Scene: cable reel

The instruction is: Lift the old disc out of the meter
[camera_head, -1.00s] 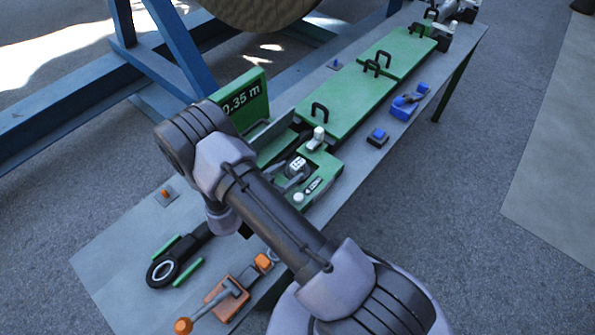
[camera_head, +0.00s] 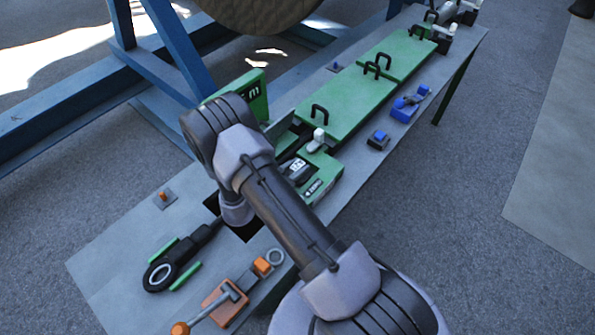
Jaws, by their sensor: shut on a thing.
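The meter (camera_head: 321,174) is a green unit with a dark counter and a white button, on the bench right of my arm. My forearm covers its left part. My wrist (camera_head: 236,210) points down over a black square patch (camera_head: 247,235) left of the meter. My gripper's jaws are hidden behind the wrist and arm, so I cannot see what is between them. I cannot pick out the old disc.
A black ring-ended part (camera_head: 160,275) lies between green strips at front left. An orange lever clamp (camera_head: 225,302) stands at the front. A green display panel (camera_head: 252,92) stands behind my arm. Green covers with handles (camera_head: 345,103) and blue blocks (camera_head: 378,140) lie farther right.

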